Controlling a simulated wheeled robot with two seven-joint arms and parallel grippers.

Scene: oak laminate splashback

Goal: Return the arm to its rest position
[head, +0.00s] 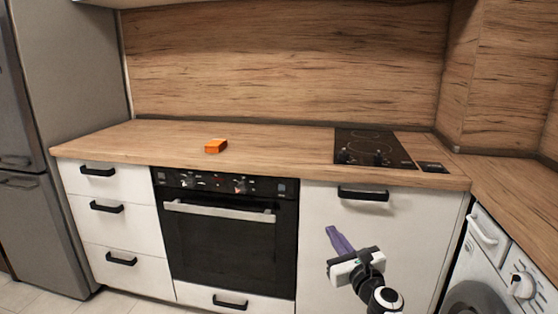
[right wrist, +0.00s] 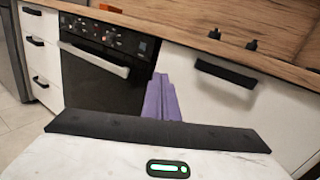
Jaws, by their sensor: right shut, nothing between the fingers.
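My right gripper (head: 333,232) is in front of the white cabinet to the right of the oven, below the counter edge. Its purple fingers are shut with nothing between them. The fingers also show in the right wrist view (right wrist: 160,98), pointing toward the cabinet front near the oven's right edge. My left gripper is in neither view.
An orange block (head: 215,146) lies on the wooden counter (head: 280,150). A black hob (head: 372,148) is set in the counter at right. The oven (head: 228,235), drawers with black handles (head: 98,172), fridge (head: 25,150) and washing machine (head: 490,265) stand around. The counter's middle is clear.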

